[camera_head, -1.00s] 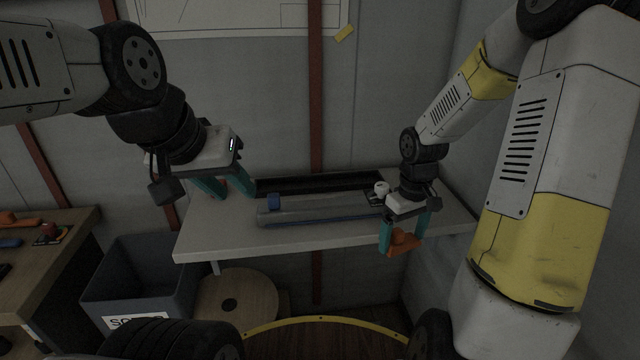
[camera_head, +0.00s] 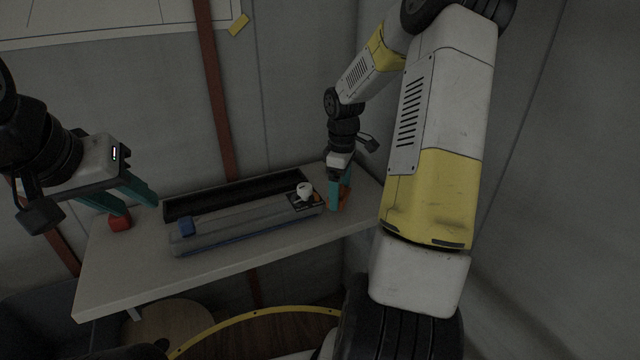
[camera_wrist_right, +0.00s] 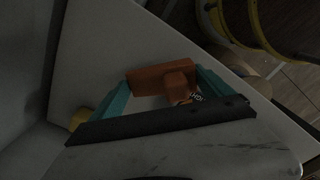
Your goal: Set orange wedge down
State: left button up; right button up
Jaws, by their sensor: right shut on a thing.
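The orange wedge (camera_head: 345,191) is between the teal fingers of my right gripper (camera_head: 340,203), at the right end of the pale bench (camera_head: 130,278). The fingers partly hide it in the head view. In the right wrist view the wedge (camera_wrist_right: 150,79) spans between both fingers of the right gripper (camera_wrist_right: 165,90), over the bench top. I cannot tell whether it touches the bench. My left gripper (camera_head: 138,207) is open and empty, above the bench's left end.
A red object (camera_head: 120,222) sits by the left gripper. The front bench strip is clear.

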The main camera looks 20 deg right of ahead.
jog(key=shift+w+d+f, duration=0.1)
jog(key=shift+w+d, duration=0.15)
jog(key=shift+w, duration=0.75)
jog(key=shift+f, duration=1.75)
jog(key=shift+f, duration=0.1)
